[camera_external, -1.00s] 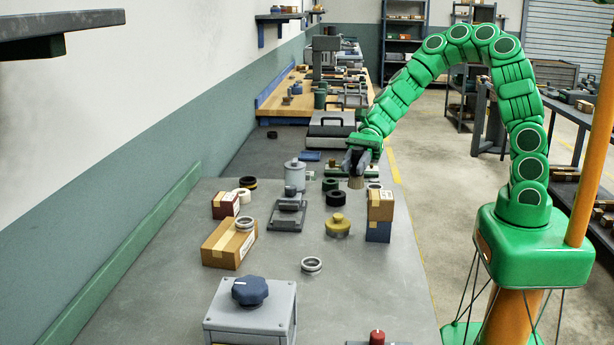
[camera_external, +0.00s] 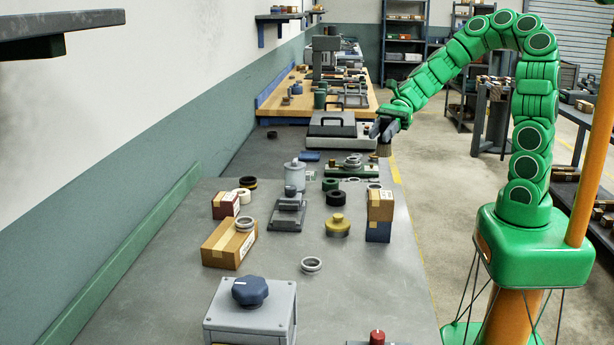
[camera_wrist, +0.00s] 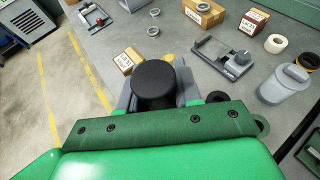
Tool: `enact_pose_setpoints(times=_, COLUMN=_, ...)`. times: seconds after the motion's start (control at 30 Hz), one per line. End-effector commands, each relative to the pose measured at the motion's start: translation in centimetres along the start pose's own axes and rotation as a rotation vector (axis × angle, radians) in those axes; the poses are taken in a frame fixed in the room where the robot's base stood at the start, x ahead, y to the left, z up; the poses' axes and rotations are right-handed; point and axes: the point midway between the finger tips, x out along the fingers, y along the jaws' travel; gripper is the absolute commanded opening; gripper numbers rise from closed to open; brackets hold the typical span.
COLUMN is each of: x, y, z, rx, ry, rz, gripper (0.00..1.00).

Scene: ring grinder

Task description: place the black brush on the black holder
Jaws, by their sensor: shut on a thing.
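My gripper (camera_external: 382,131) is shut on the black brush (camera_wrist: 155,82), whose round black top shows between the fingers in the wrist view. In the external view the brush's brownish lower end (camera_external: 384,150) hangs below the fingers, clear of the bench, near its right edge. A dark rectangular tray-like fixture (camera_external: 288,214) stands mid-bench, and it also shows in the wrist view (camera_wrist: 215,50). A black ring-shaped piece (camera_external: 336,198) lies to its right. I cannot tell which of these is the black holder.
A green plate with metal rings (camera_external: 352,170) lies just in front of the brush. Stacked boxes (camera_external: 380,205) stand at the bench's right edge, and a yellow knobbed part (camera_external: 338,226) is beside them. A grey case (camera_external: 335,131) is behind.

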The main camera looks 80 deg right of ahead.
Motion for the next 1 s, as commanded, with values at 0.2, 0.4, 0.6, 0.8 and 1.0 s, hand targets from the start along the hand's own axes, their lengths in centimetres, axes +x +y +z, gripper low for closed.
enact_pose_setpoints(times=0.2, x=-0.8, y=0.3, z=0.0, rx=0.008, ry=0.001, rz=-0.015, gripper=0.02)
enact_pose_setpoints(times=0.4, x=0.4, y=-1.3, z=-0.3, rx=0.007, ry=0.0, rz=-0.014, gripper=0.02)
enact_pose_setpoints(times=0.6, x=2.2, y=-3.5, z=-1.0, rx=0.01, ry=0.0, rz=-0.012, gripper=0.02)
enact_pose_setpoints(times=0.8, x=4.0, y=-6.1, z=-1.6, rx=0.007, ry=0.002, rz=-0.016, gripper=0.02)
enact_pose_setpoints(times=1.0, x=5.7, y=-8.0, z=-2.6, rx=0.009, ry=0.002, rz=-0.014, gripper=0.02)
